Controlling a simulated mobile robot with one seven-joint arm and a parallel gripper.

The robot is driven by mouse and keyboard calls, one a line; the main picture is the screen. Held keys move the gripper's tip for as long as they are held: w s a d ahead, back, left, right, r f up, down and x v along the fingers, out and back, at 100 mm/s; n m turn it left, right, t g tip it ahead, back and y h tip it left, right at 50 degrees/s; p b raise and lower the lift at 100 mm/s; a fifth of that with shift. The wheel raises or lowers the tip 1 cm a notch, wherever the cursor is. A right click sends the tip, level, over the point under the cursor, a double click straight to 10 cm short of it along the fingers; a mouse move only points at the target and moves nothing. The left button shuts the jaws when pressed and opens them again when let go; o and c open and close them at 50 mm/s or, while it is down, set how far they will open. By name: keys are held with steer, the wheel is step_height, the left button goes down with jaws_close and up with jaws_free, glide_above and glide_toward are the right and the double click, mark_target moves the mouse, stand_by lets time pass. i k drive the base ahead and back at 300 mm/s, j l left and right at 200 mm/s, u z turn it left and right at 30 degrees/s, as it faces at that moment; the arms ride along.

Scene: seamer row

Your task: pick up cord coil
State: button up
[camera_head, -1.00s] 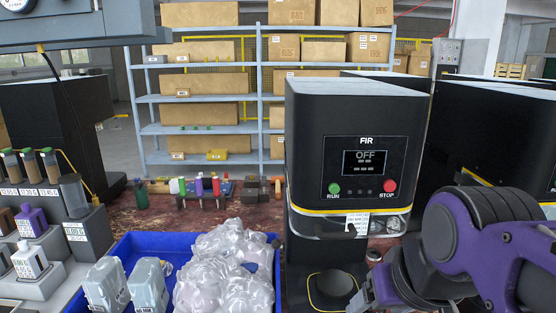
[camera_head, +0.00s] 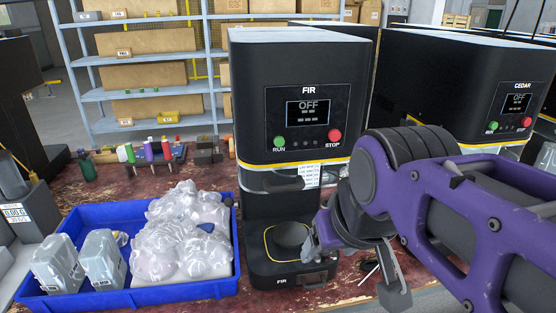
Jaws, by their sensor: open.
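I cannot pick out a cord coil for certain in the head view. My gripper (camera_head: 352,266) is at the lower right, on the end of my purple and black arm. Its grey fingers are spread, with the jaws open and nothing visible between them. It is beside the black base of the FIR machine (camera_head: 298,95), at the right of the round pad. The arm hides part of the dark red bench (camera_head: 200,182) behind and beneath it.
A blue tray (camera_head: 180,295) at the lower left holds clear plastic bags (camera_head: 185,245) and two translucent containers (camera_head: 103,262). The CEDAR machine (camera_head: 490,85) stands at the right. Small coloured bottles (camera_head: 150,152) stand at the back of the bench. Shelves (camera_head: 135,92) with boxes are behind.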

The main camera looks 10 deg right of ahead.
mark_target(367, 265)
steer(key=k+j+z, duration=0.15)
steer(key=z, duration=0.8)
